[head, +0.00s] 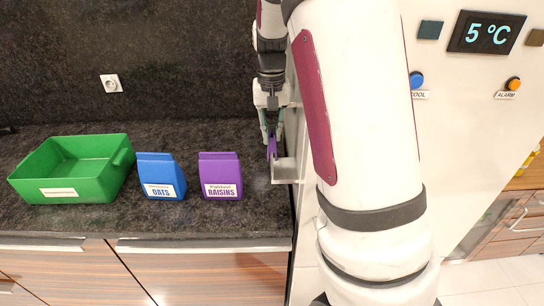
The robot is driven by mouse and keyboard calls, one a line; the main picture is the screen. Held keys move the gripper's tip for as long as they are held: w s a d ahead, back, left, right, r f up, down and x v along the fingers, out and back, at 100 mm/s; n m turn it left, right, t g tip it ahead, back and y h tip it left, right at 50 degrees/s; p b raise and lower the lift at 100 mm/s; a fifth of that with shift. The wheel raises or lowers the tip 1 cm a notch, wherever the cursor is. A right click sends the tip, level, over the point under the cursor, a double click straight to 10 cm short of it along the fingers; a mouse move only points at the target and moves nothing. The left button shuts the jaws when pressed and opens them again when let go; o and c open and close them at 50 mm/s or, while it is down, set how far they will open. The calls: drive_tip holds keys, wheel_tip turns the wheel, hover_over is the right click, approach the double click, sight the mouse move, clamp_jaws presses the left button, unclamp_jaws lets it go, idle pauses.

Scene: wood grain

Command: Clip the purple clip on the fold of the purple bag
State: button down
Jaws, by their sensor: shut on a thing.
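The purple bag (221,178), labelled RAISINS, stands upright on the dark counter with its folded top (219,155) facing up. My gripper (271,138) points down to the right of the bag, beside the white panel. It is shut on the purple clip (272,149), which hangs at its fingertips just above a small grey metal holder (285,171). Whether the clip touches the holder, I cannot tell. The clip is apart from the bag.
A blue bag (161,178) labelled OATS stands left of the purple bag. A green bin (72,170) is at the far left. A white panel with a temperature display (487,33) and blue and orange buttons rises at the right. The counter behind the bags is clear.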

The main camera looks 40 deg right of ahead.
drive_tip(key=shift+r, duration=0.1)
drive_tip(key=shift+r+p, duration=0.5)
drive_tip(key=shift+r, duration=0.9)
drive_tip(key=s+a+r+p, duration=0.2)
drive_tip(key=s+r+p, duration=0.2)
drive_tip(key=s+p, duration=0.2)
drive_tip(key=s, duration=0.2)
drive_tip(key=shift+s+a+p, duration=0.25)
drive_tip(key=shift+s+p, duration=0.05)
drive_tip(key=shift+s, duration=0.05)
idle(0.9)
